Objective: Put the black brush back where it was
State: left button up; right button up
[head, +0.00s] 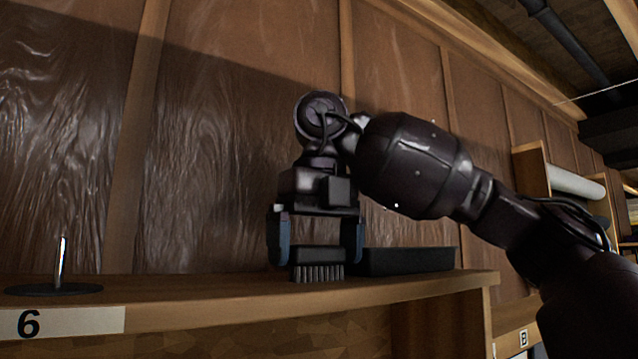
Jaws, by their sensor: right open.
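The black brush (318,272) is on the wooden shelf (225,290), bristles down, close to the shelf's front edge. My right gripper (317,258) points down over it from above. Its two bluish fingers are open, one on each side of the brush, with a gap visible at least on the left. My left gripper is not in view.
A black tray (408,261) sits on the shelf just right of the brush. A metal spindle on a dark round base (55,288) stands at the left, above a label "6" (68,323). The shelf between spindle and brush is clear. A brown panelled wall (215,150) rises behind.

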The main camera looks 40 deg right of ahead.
notch_tip(320, 180, up, 11)
jog(key=shift+s, duration=0.3)
dwell(0.8)
dwell(0.6)
